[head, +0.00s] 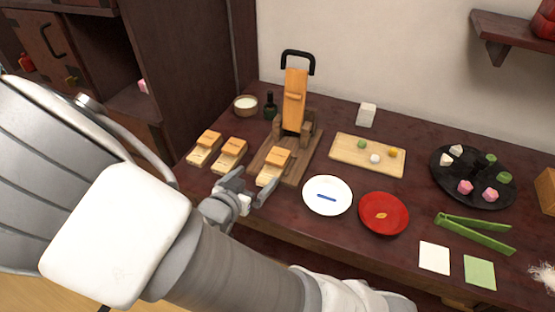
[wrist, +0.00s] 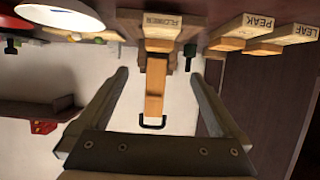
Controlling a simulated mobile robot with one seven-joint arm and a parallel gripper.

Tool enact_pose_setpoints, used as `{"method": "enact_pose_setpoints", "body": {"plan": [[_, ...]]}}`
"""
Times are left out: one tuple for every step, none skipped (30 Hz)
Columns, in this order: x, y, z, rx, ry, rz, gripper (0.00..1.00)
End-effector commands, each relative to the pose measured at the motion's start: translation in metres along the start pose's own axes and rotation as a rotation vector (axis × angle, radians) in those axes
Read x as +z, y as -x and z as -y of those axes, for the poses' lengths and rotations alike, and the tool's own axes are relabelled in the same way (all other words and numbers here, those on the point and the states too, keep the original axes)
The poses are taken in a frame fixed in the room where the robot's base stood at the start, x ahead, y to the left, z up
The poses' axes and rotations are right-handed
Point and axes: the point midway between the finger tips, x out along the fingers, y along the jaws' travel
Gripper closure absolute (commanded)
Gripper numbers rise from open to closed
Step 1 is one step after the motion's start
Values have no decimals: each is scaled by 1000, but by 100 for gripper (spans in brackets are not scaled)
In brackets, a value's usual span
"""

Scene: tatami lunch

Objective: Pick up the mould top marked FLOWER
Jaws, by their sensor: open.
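The mould marked FLOWER (wrist: 162,31) shows at the top centre of the wrist view, its label upside down. In the head view it matches the rightmost of three wooden moulds (head: 277,158), nearest the white plate. It has an orange upper block over a paler part. My gripper (head: 252,182) is just in front of this mould in the head view, apart from it. In the wrist view my gripper (wrist: 160,75) has its two fingers wide apart, with nothing held between them. The mould lies beyond the fingertips.
Moulds marked PEAK (wrist: 258,28) and LEAF (wrist: 292,34) stand beside it. A wooden press (head: 294,98) with a black handle rises behind. A white plate (head: 318,209) and red plate (head: 383,225) lie to the right. A dark bottle (head: 270,108) and bowl (head: 246,106) stand at the back.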

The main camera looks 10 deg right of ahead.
Motion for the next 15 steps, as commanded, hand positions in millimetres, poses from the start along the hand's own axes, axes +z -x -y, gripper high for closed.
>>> {"method": "enact_pose_setpoints", "body": {"plan": [[5,-14,-2,5,-1,-1,0],[4,-21,-2,5,-1,-1,0],[5,-30,-2,5,-1,-1,0],[5,-37,-1,5,-1,0,0],[4,-43,-1,4,0,-1,0],[5,-52,-1,4,-2,0,0],[5,-57,-1,4,-2,1,0],[4,-63,-2,4,-1,0,0],[4,-69,-1,3,0,0,0],[4,-73,-1,2,0,1,0],[3,-77,-1,2,-1,2,0],[3,-81,-1,2,-1,2,0],[2,-83,-1,1,-1,2,0],[2,-85,-1,1,-1,2,0],[1,-86,-1,1,-1,2,0]]}}
